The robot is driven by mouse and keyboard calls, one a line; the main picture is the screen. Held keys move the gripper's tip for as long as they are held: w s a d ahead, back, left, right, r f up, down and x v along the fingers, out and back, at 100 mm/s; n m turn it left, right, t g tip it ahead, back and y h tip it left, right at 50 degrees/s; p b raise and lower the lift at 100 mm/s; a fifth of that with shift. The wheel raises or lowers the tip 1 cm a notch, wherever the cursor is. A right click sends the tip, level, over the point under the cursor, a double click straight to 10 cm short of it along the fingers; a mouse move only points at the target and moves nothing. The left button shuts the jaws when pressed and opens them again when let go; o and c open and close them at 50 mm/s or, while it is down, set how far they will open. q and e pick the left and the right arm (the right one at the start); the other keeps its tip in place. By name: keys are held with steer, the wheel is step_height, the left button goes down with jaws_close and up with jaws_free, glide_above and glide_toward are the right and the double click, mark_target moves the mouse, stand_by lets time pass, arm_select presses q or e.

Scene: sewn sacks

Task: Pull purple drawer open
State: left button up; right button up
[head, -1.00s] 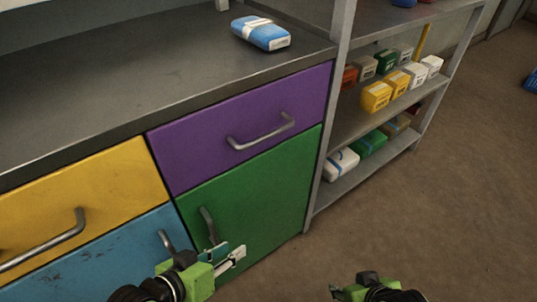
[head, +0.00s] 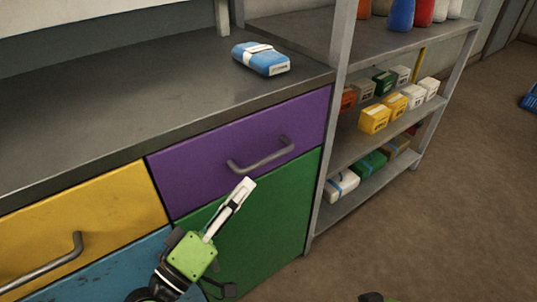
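The purple drawer (head: 195,165) is at the top right of the cabinet. Its front looks flush with the neighbouring fronts, so it appears shut. Its grey bar handle (head: 262,157) runs across the middle of the front. My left gripper (head: 240,192) is in front of the cabinet, with its pale fingertip just below the handle in the picture. I see its fingers nearly edge-on and cannot tell how far apart they are. It holds nothing that I can see. Only a sliver of my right gripper (head: 374,297) shows at the bottom edge.
A green door (head: 275,210) lies below, a yellow drawer (head: 110,215) and a blue front (head: 95,283) to the left. A blue-and-white packet (head: 262,60) lies on the grey countertop (head: 130,95). A metal shelf with boxes (head: 375,119) stands right.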

mark_target(268, 158)
arm_select(q)
steer(key=p+x, duration=0.1)
steer(key=x, duration=0.8)
steer(key=shift+w+d+r, duration=0.1)
steer(key=shift+w+d, duration=0.25)
steer(key=shift+w, duration=0.15)
arm_select(e)
steer(key=s, duration=0.1)
steer(key=s+d+g, duration=0.1)
steer(key=s, duration=0.1)
steer(key=s+f+g, duration=0.1)
steer(key=s, duration=0.1)
steer(key=shift+s+d+h, duration=0.15)
steer(key=shift+d+h, duration=0.1)
steer(key=shift+h, duration=0.05)
arm_select(q)
jaws_close()
